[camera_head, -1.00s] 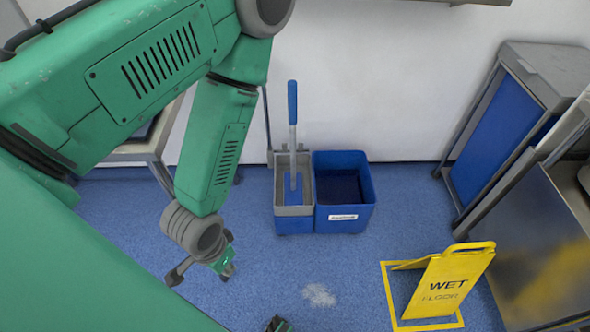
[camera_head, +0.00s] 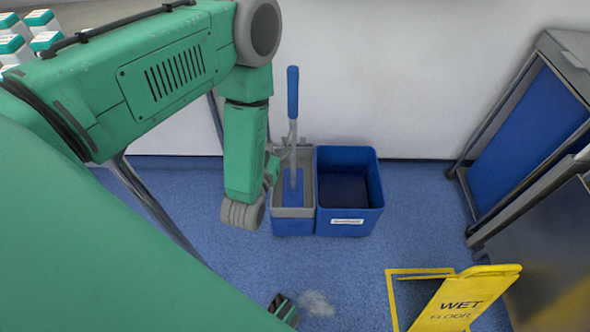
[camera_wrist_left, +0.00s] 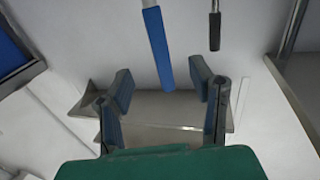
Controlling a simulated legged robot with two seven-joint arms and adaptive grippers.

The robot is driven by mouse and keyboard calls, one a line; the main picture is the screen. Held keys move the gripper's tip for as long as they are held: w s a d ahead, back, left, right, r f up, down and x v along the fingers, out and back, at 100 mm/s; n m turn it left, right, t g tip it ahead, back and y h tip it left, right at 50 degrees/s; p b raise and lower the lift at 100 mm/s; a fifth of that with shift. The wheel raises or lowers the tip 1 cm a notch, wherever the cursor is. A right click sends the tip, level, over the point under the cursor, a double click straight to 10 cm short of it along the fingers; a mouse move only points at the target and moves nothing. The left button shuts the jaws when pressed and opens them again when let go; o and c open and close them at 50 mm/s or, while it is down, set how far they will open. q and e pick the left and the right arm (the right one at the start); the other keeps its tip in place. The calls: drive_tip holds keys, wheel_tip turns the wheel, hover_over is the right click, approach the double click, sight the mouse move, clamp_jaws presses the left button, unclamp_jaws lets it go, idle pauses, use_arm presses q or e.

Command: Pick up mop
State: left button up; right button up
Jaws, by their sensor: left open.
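The mop (camera_head: 292,92) stands upright with its blue grip on top and a grey shaft below. Its lower end is in the grey wringer (camera_head: 308,190) of the left blue bucket. My left gripper (camera_head: 281,153) is open just left of the mop's shaft, below the blue grip, partly hidden by my wrist. In the left wrist view the blue grip (camera_wrist_left: 156,42) comes down from the top. Its end lies across the gap between my two open fingers (camera_wrist_left: 163,85); depth is hard to judge, and nothing is gripped.
A second blue bucket (camera_head: 349,192) adjoins on the right. A yellow wet floor sign (camera_head: 465,298) stands at the lower right. A blue-panelled cart (camera_head: 527,125) stands at the right, and a white wall (camera_head: 400,70) is behind. The blue floor before the buckets is mostly clear.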

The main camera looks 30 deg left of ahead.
use_arm(q)
drive_tip(key=b, duration=0.1)
approach(292, 110)
drive_tip(key=w+r, duration=0.2)
drive_tip(key=w+a, duration=0.1)
drive_tip(key=w, duration=0.1)
drive_tip(key=w+a+f, duration=0.1)
drive_tip(key=shift+w+a+b, duration=0.2)
drive_tip(key=shift+w+b, duration=0.15)
drive_tip(key=shift+w, duration=0.05)
drive_tip(key=shift+w+a, duration=0.15)
drive_tip(key=shift+w+a+f, duration=0.1)
drive_tip(key=shift+w+f, duration=0.05)
drive_tip(key=shift+w, duration=0.15)
drive_tip(key=w+b, duration=0.1)
drive_tip(key=w+f+b, duration=0.1)
drive_tip(key=w, duration=0.1)
drive_tip(key=shift+w, duration=0.25)
drive_tip(key=shift+w+a+r, duration=0.1)
drive_tip(key=shift+w+a, duration=0.05)
drive_tip(key=shift+w, duration=0.3)
use_arm(e)
drive_tip(key=f, duration=0.4)
drive_tip(key=shift+s+d, duration=0.1)
drive_tip(key=shift+d, duration=0.2)
use_arm(q)
drive_tip(key=shift+a, duration=0.1)
